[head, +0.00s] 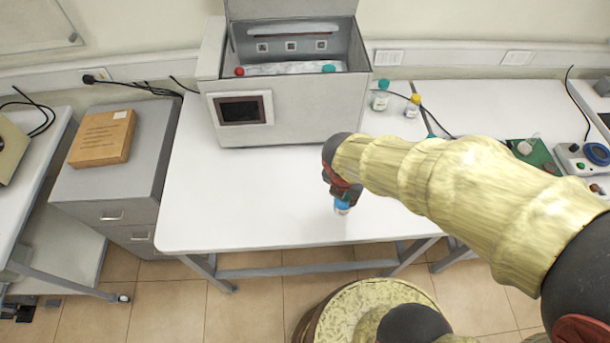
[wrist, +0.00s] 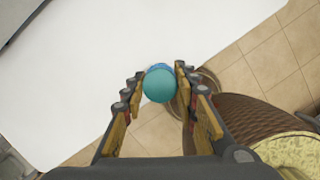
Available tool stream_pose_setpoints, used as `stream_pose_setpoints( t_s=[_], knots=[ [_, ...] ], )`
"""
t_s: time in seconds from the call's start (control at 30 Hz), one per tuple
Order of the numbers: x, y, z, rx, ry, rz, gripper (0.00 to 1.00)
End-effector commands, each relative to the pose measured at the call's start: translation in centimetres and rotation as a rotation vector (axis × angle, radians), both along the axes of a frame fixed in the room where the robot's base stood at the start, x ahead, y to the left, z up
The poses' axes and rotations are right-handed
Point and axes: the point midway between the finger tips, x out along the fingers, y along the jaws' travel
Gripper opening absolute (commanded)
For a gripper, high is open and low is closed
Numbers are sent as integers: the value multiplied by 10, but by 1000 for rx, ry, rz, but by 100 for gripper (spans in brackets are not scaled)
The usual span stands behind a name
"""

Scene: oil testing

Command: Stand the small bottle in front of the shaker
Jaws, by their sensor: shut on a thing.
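The shaker (head: 290,105) is a grey-white box with a raised lid and a dark screen, at the back of the white table. My gripper (head: 342,199) is in front of it, near the table's front edge. It is shut on the small bottle (head: 342,206), which has a blue-teal cap and a pale lower part. In the wrist view the bottle's round teal cap (wrist: 159,86) sits between the fingertips (wrist: 160,80). The bottle looks upright. I cannot tell whether its base touches the table.
The white table (head: 230,205) is clear left of my gripper. A teal-capped bottle (head: 380,96) and a yellow-capped bottle (head: 412,106) stand right of the shaker. Red and teal caps show inside the shaker. A cardboard box (head: 103,138) lies on the grey cabinet (head: 150,150) at left.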

Motion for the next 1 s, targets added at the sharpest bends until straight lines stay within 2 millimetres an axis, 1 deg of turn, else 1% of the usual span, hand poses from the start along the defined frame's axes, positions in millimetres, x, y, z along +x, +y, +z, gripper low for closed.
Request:
stream_pose_setpoints(
  t_s=[0.07, 0.17, 0.27, 0.57, 0.6, 0.7, 0.8, 1.0],
  knots=[
    [1, 0, 0, 0, 0, -1, 0],
    [9, -4, -4, 0, 0, -3, 0],
    [25, -13, -13, 0, 1, -5, 0],
    [86, -42, -44, 0, 1, -5, 0],
    [90, -44, -53, 0, 4, -3, 0],
    [103, -49, -70, 0, 2, -2, 0],
    [112, -54, -82, -1, 2, -2, 0],
    [120, -57, -92, 0, 0, -1, 0]
  ],
)
